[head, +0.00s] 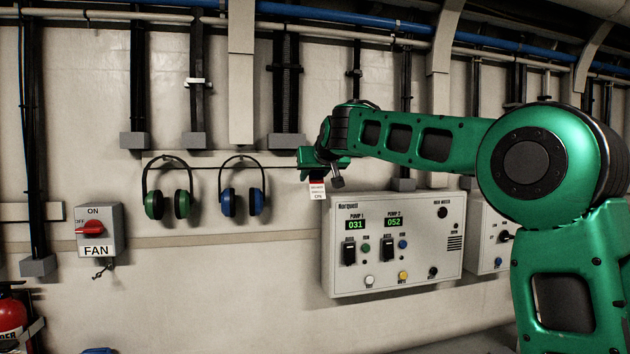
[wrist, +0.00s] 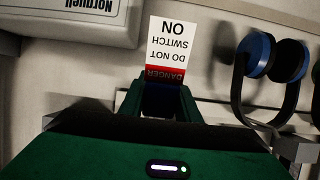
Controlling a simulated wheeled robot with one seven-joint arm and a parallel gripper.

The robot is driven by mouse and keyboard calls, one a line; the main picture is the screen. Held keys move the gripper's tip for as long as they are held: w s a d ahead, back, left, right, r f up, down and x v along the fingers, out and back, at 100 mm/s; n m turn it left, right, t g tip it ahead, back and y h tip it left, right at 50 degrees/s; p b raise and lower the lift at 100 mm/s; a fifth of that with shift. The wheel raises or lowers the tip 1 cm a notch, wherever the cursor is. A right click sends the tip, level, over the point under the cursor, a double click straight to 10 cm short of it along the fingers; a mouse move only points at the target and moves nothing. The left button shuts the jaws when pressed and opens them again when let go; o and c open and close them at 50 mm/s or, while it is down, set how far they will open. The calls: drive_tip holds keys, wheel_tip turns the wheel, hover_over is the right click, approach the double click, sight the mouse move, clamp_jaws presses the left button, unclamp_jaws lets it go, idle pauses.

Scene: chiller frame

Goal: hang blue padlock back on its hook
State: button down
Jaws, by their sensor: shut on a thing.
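My gripper (head: 318,160) is at the wall, at the right end of the thin rail, and its fingers (wrist: 160,100) are closed in the wrist view. A white tag with a red DANGER band (wrist: 172,45) sticks out from between the fingertips, reading DO NOT SWITCH ON upside down. In the head view the tag (head: 317,190) hangs just below my gripper. A dark, bluish patch shows between the fingers; I cannot tell whether it is the padlock. No blue padlock is clearly visible, and the hook at the gripper is hidden.
Green earmuffs (head: 181,204) and blue earmuffs (head: 228,202) hang left of my gripper. A pump control box (head: 340,270) is below right. A FAN switch box (head: 114,226) with a small dark fitting (head: 103,268) is far left. A red extinguisher (head: 11,318) stands lower left.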

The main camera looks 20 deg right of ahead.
drive_tip(key=shift+w+f, duration=0.15)
drive_tip(key=shift+w, duration=1.55)
drive_tip(key=shift+w+f, duration=0.4)
drive_tip(key=shift+w, duration=0.15)
drive_tip(key=shift+f, duration=0.25)
drive_tip(key=c, duration=1.3)
unclamp_jaws()
drive_tip(key=shift+w, duration=0.1)
drive_tip(key=shift+o, duration=0.2)
